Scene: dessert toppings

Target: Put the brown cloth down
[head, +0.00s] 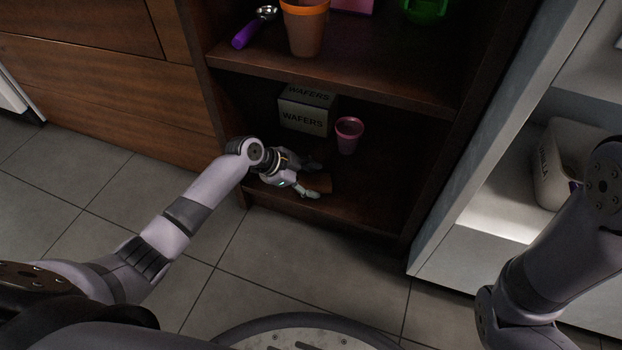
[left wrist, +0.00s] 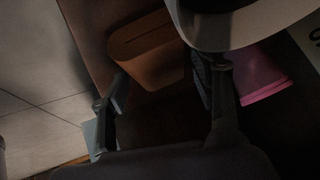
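The brown cloth (head: 320,183) is on the lowest visible shelf of the dark wooden cabinet, near its front. In the left wrist view the brown cloth (left wrist: 147,50) looks like a rounded block with a dark line along its top. My left gripper (head: 311,181) is low over that shelf, its fingers spread. In the left wrist view the left gripper (left wrist: 160,80) has one finger on each side of the cloth's near end, with dark gaps showing. Whether a finger touches the cloth is hard to tell. My right gripper is outside both views.
A pink cup (head: 349,134) and a wafers box (head: 303,118) stand behind the gripper on the same shelf. The shelf above (head: 330,72) holds an orange-rimmed cup (head: 304,30) and a purple-handled scoop (head: 246,34). The shelf's right side is clear.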

